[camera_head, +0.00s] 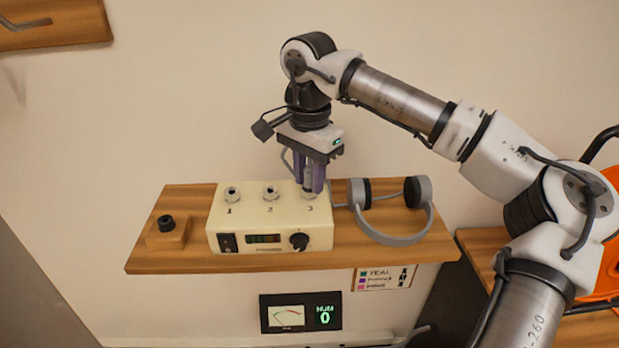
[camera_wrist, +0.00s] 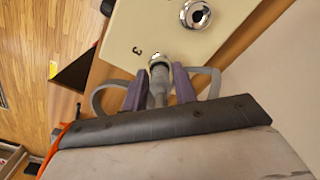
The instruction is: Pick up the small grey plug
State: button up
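The small grey plug (camera_wrist: 157,88) stands at the jack marked 3 (camera_wrist: 159,62) on the cream box (camera_head: 221,216); its lower end appears to sit in that jack. In the head view the plug (camera_head: 308,182) is partly hidden by my fingers. My gripper (camera_head: 309,184) points down over the box's right end, with its two purple fingers on either side of the plug. In the wrist view my gripper (camera_wrist: 160,76) has the plug between its fingers, with little or no gap. I cannot tell whether they press on it. A grey cable loops behind the fingers.
Jacks 1 (camera_head: 232,193) and 2 (camera_head: 270,192) are empty. Grey headphones (camera_head: 430,217) lie close to the right of the box on the wooden shelf (camera_head: 160,260). A small wooden block with a black top (camera_head: 166,226) sits at the left. A meter panel (camera_head: 301,312) is below.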

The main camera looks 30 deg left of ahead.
aim_at(309, 166)
grip_shut()
jog(key=shift+r, duration=0.1)
notch_tip(309, 166, up, 20)
jog(key=p, duration=0.3)
